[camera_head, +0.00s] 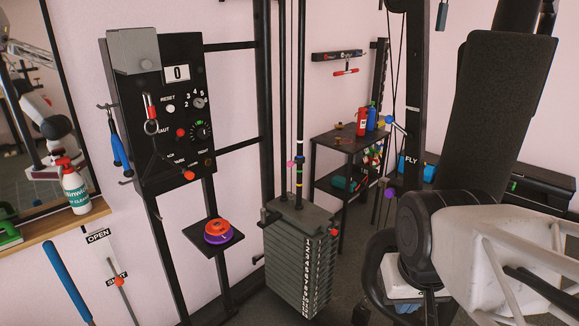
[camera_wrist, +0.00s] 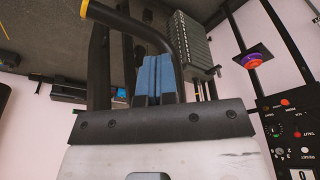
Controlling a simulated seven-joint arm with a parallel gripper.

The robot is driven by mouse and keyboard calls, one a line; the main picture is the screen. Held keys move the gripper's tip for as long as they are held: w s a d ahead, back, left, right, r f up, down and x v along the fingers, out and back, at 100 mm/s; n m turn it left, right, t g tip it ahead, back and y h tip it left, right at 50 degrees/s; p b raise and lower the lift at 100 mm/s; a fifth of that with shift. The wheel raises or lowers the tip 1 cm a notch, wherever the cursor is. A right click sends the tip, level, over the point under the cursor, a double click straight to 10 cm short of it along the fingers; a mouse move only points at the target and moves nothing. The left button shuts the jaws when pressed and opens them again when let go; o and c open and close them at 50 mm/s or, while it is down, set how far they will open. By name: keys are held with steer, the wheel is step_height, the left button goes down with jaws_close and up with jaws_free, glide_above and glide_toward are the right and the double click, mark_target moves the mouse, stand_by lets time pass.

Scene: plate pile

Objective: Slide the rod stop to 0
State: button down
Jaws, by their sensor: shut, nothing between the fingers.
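Two vertical guide rods (camera_head: 300,95) rise from the weight stack (camera_head: 300,262) in the head view. Coloured bands and a small magenta knob (camera_head: 290,164) sit low on the rods, just above the stack. I cannot tell for sure which piece is the rod stop, and no 0 mark beside the rods is readable. My gripper (camera_wrist: 155,75) shows in the wrist view with its blue fingers together and nothing between them. It is apart from the stack (camera_wrist: 190,45), which shows behind it. Its fingers are not visible in the head view.
A black control panel (camera_head: 158,110) with a counter reading 0 hangs at left. A small shelf (camera_head: 205,245) holds an orange and purple roll (camera_head: 217,231). A black padded seat back (camera_head: 495,110) and machine frame crowd the right. A rack with bottles (camera_head: 345,140) stands behind.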

stand_by(0.3)
steer(key=c, duration=1.2)
jaws_free()
steer(key=shift+a+f, duration=0.1)
steer(key=shift+o, duration=1)
steer(key=shift+w+a+f, duration=0.1)
steer(key=shift+w+f, duration=0.05)
steer(key=shift+f, duration=0.05)
steer(key=shift+o, duration=0.6)
steer(key=shift+w+a+f+n+g, duration=0.15)
steer(key=shift+f+n+g, duration=0.15)
steer(key=shift+n, duration=0.2)
steer(key=n+t+h, duration=1.1)
steer(key=n+h, duration=0.2)
steer(key=n, duration=1.1)
glide_toward(288, 165)
steer(key=x, duration=0.4)
steer(key=shift+d+r, duration=0.25)
steer(key=shift+r, duration=0.05)
